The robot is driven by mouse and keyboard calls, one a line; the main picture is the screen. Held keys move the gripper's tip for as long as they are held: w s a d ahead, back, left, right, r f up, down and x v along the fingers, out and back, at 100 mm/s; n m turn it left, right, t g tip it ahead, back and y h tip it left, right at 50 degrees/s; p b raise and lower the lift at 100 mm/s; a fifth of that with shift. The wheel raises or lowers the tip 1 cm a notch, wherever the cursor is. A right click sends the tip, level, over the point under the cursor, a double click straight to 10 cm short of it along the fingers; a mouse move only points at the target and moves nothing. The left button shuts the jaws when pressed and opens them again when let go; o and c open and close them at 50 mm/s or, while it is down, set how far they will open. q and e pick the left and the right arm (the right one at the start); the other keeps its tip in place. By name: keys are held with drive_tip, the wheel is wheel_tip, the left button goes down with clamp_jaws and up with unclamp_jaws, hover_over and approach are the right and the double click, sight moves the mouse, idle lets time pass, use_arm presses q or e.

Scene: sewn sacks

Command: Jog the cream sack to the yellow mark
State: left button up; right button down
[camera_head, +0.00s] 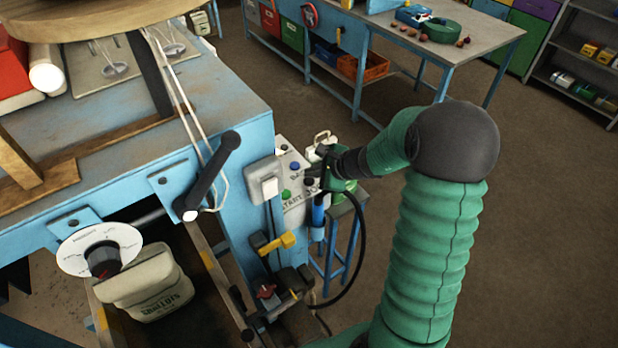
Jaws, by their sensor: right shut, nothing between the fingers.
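The cream sack (158,290) with dark printing sits low at the left, in the channel under the blue bench. A dial partly covers its top. A yellow mark (206,258) shows on the rail right of the sack, and another yellow patch (101,320) is on the left rail. My right gripper (315,178) is shut and empty at the right edge of the pale control panel (294,212). The panel has a green button (286,195), a blue button (295,166) and partly hidden lettering. I cannot tell whether the fingertips touch a button. My left gripper is out of view.
A black handle (213,175) and a dial (101,257) stick out from the blue bench (215,100). A yellow lever (277,243) and a black cable lie below the panel. A blue stool (340,240) stands beside it. Open floor is at right.

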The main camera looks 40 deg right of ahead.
sight(312, 182)
drive_tip(key=shift+r, duration=0.2)
wheel_tip(312, 182, up, 5)
drive_tip(key=p, duration=0.4)
idle(0.5)
drive_tip(key=shift+f, duration=0.1)
